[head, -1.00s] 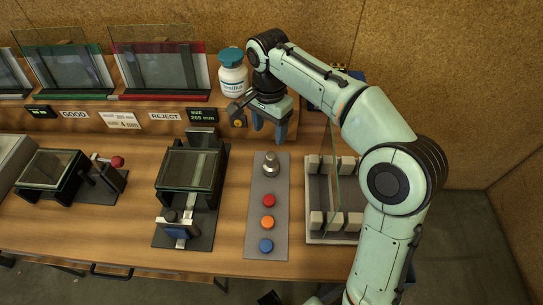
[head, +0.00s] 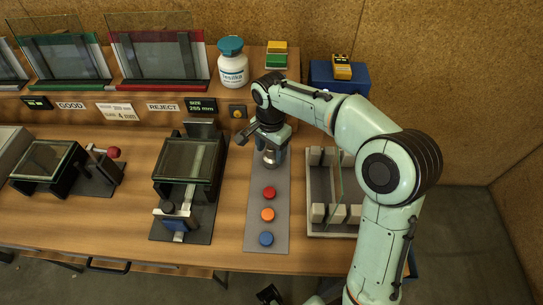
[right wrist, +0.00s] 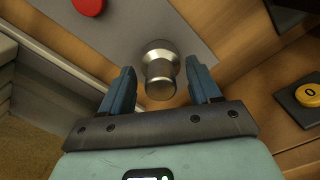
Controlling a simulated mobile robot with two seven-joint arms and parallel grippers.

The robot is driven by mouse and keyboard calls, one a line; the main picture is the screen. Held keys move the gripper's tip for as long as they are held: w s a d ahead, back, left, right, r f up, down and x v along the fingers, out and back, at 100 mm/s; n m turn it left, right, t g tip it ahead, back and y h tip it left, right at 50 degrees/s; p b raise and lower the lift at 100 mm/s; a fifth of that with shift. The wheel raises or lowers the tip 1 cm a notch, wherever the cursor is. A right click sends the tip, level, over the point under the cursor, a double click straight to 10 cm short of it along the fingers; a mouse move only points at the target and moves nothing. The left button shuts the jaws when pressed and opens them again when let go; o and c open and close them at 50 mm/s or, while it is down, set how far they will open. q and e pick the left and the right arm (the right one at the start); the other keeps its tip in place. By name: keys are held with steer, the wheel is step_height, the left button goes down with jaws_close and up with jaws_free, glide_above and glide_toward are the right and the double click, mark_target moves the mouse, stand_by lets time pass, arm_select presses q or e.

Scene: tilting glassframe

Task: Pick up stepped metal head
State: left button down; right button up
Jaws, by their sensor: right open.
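The stepped metal head (right wrist: 159,72) is a silver, round, stepped piece standing on the grey strip (head: 267,232). In the head view only a part of the metal head (head: 271,159) shows below my right gripper. My right gripper (head: 272,148) is open over it, at the far end of the strip. In the right wrist view its two blue fingers stand on either side of the head, with gaps at both sides. I see no contact.
Red (head: 269,192), orange (head: 267,214) and blue (head: 265,239) buttons lie in line on the strip. A tray with pale blocks and an upright glass pane (head: 335,190) stands close on the right. A clamp fixture (head: 188,165) stands left. A white bottle (head: 232,68) stands on the shelf.

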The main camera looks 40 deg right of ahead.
steer(key=shift+c, duration=0.3)
jaws_close()
steer(key=shift+r, duration=0.1)
